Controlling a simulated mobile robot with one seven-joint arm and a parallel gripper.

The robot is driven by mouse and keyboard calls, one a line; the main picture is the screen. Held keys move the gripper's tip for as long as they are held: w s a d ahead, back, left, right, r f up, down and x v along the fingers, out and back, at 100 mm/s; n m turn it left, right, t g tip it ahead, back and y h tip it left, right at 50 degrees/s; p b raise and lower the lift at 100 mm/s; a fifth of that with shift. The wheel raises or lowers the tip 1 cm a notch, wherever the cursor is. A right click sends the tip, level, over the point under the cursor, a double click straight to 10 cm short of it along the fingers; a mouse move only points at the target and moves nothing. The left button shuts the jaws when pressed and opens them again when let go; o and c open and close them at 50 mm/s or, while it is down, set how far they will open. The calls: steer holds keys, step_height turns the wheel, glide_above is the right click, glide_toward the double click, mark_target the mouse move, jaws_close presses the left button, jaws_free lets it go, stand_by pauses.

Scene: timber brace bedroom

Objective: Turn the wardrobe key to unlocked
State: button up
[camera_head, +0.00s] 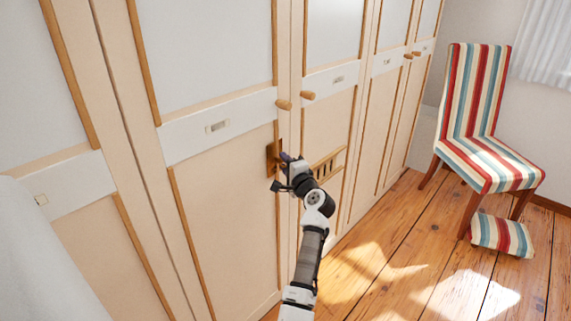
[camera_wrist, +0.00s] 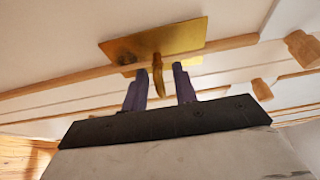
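In the wrist view the brass key (camera_wrist: 157,76) stands out from a brass lock plate (camera_wrist: 190,36) on the wardrobe door. My gripper (camera_wrist: 159,71) is open, with one purple finger on each side of the key and a visible gap to both. I cannot tell how far the key reaches between the fingers in depth. In the head view my gripper (camera_head: 283,168) is at the lock plate (camera_head: 271,158), below the door's wooden knob (camera_head: 284,104). The key is hidden there behind my gripper.
Wardrobe doors (camera_head: 225,210) with wooden trim run along the left and middle. A second knob (camera_head: 308,95) is on the neighbouring door. A brass-coloured rail piece (camera_head: 328,165) is right of my gripper.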

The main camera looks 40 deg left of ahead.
jaws_close()
